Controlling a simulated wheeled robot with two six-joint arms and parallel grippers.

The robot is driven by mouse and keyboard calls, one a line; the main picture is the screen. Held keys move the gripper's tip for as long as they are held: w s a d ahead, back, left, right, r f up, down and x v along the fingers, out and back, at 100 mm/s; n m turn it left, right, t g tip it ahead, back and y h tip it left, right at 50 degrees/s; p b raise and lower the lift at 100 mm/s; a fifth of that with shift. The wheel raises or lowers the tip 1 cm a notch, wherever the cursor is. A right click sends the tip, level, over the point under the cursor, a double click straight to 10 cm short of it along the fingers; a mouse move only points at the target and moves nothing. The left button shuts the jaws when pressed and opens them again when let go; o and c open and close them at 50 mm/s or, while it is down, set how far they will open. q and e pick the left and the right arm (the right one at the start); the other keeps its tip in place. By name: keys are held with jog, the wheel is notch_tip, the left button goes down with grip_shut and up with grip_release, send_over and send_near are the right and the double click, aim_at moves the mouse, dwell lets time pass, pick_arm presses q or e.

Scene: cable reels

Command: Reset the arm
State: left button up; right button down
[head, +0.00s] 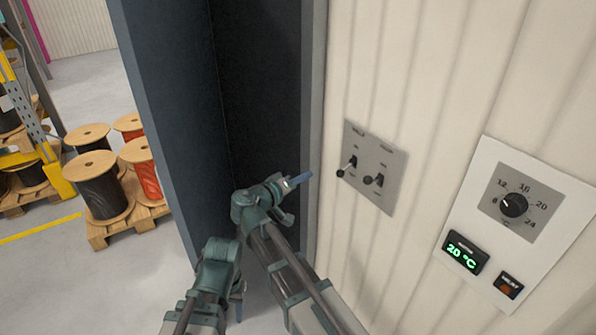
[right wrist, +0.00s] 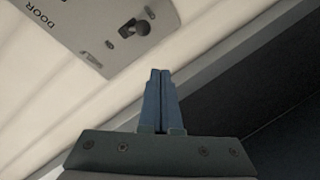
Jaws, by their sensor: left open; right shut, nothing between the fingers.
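My right gripper (head: 303,180) is shut and empty, held in front of the wall just left of the grey switch plate (head: 383,182). Its closed blue fingers also show in the right wrist view (right wrist: 160,78), apart from the plate. The plate carries two toggle levers, a left one (head: 346,168) and a right one (head: 374,180). In the right wrist view the plate (right wrist: 95,25) shows at the upper left with the word DOOR and a dark lever knob (right wrist: 141,28). My left gripper (head: 239,299) is open, low in the head view and partly hidden by its own arm.
A white thermostat panel (head: 497,148) with a dial, a green 20 °C display (head: 463,253) and a small button is on the wall at right. A dark door opening (head: 258,90) lies behind my arms. Cable reels (head: 99,185) stand on a pallet at left.

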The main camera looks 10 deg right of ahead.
jog(key=s+d+f+g+y, duration=0.3)
jog(key=s+f+g+y, duration=0.4)
jog(key=s+f, duration=0.7)
jog(key=s+a+f+n+g+y+b, duration=0.1)
jog(key=s+a+f+n+y, duration=0.1)
jog(key=s+a, duration=0.4)
jog(key=s+a+f+n+g+y+b, duration=0.1)
jog(key=s+a+f+n+y, duration=0.1)
jog(key=s+a, duration=0.4)
jog(key=a+f+y, duration=0.1)
jog(key=a+f, duration=0.1)
jog(key=a, duration=0.2)
jog(key=shift+a+f+n+b, duration=0.25)
jog(key=shift+f+n+b, duration=0.05)
